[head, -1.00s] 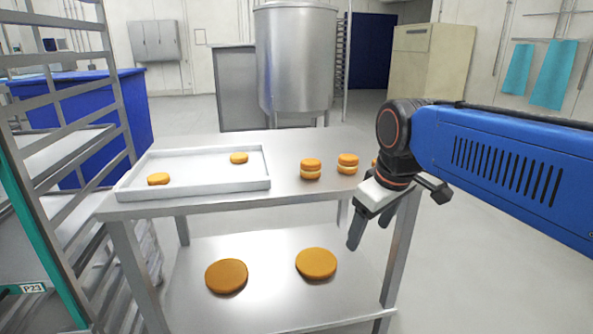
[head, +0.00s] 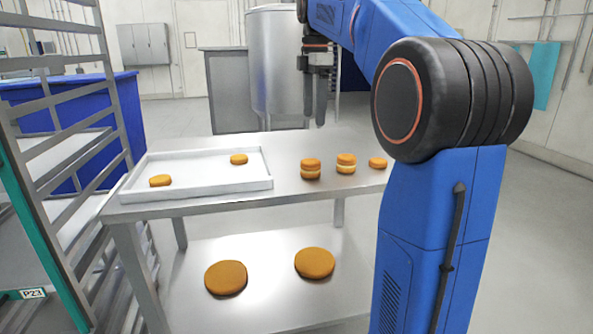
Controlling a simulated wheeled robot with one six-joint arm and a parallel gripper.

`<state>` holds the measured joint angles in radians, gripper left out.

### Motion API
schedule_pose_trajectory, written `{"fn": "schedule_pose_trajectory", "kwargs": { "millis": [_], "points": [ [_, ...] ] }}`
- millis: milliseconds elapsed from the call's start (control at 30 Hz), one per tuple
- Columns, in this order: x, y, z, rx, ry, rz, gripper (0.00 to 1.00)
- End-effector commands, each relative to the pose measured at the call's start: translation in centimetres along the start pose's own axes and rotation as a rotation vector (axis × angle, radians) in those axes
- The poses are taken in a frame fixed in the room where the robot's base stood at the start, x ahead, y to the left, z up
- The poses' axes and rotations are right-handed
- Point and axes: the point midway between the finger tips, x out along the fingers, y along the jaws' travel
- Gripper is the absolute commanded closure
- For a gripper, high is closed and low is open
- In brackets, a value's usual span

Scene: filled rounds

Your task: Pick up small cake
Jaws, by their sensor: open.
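Two small orange-brown cakes lie in the white tray on the steel table: one small cake (head: 160,181) at the front left and one (head: 239,159) at the back right. Right of the tray stand two filled cakes with a pale layer, one filled cake (head: 311,169) and another (head: 346,163). A single small flat cake (head: 378,163) lies at the table's right. My gripper (head: 316,112) points down, open and empty, above the far side of the table, apart from every cake.
The white tray (head: 197,189) takes up the left of the steel table (head: 235,202). Two large round cakes, one (head: 226,278) and another (head: 315,263), lie on the lower shelf. A rack (head: 65,200) stands close at left; a steel vat (head: 272,70) stands behind.

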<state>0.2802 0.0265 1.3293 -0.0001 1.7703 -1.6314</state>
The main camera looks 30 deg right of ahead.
Motion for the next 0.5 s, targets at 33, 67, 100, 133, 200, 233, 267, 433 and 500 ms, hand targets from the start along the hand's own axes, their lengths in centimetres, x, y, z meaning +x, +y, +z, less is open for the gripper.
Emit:
{"fn": "schedule_pose_trajectory", "kwargs": {
  "millis": [33,67,100,133,200,233,267,433,500],
  "points": [
    [-0.2,0.6,0.4,-0.02,0.0,-0.006,0.3],
    [-0.3,0.8,0.5,-0.03,0.001,-0.008,0.3],
    [-0.5,1.0,0.6,-0.042,0.001,-0.011,0.3],
    [-0.4,1.1,0.7,-0.048,0.001,-0.014,0.3],
    [-0.2,1.1,0.7,-0.056,0.002,-0.017,0.3],
    [0.1,1.1,0.7,-0.057,0.002,-0.017,0.3],
    [0.4,1.1,0.7,-0.058,0.002,-0.017,0.3],
    [3.3,1.0,0.7,-0.057,0.002,-0.019,0.3],
    [4.5,1.0,0.7,-0.056,0.002,-0.019,0.3]
  ]
}}
